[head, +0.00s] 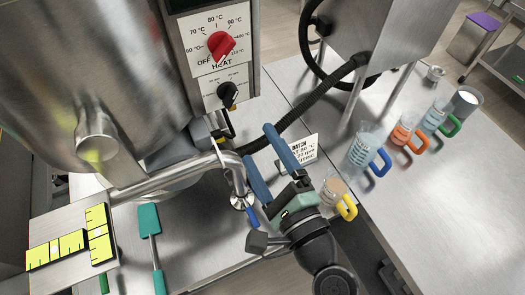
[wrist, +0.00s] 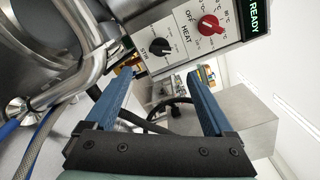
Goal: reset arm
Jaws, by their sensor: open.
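My gripper (head: 259,145) is raised over the metal table in front of the depositor, with its two blue fingers spread apart. In the wrist view my gripper (wrist: 160,74) is open, with nothing held between the fingers. The control panel (head: 214,75) is beyond the fingertips and apart from them. Its red heat knob (head: 221,45) and black knob (head: 228,95) both show. In the wrist view the red knob (wrist: 210,25) and black knob (wrist: 159,47) lie above the fingers, beside a lit display reading READY (wrist: 259,14).
A bent steel pipe (head: 170,178) and a small printed card (head: 303,150) are close to my gripper. Jugs with yellow (head: 347,208), blue (head: 380,164), orange (head: 416,141) and green handles (head: 451,126) stand to the right. A teal spatula (head: 149,221) lies at left. The right table's front is clear.

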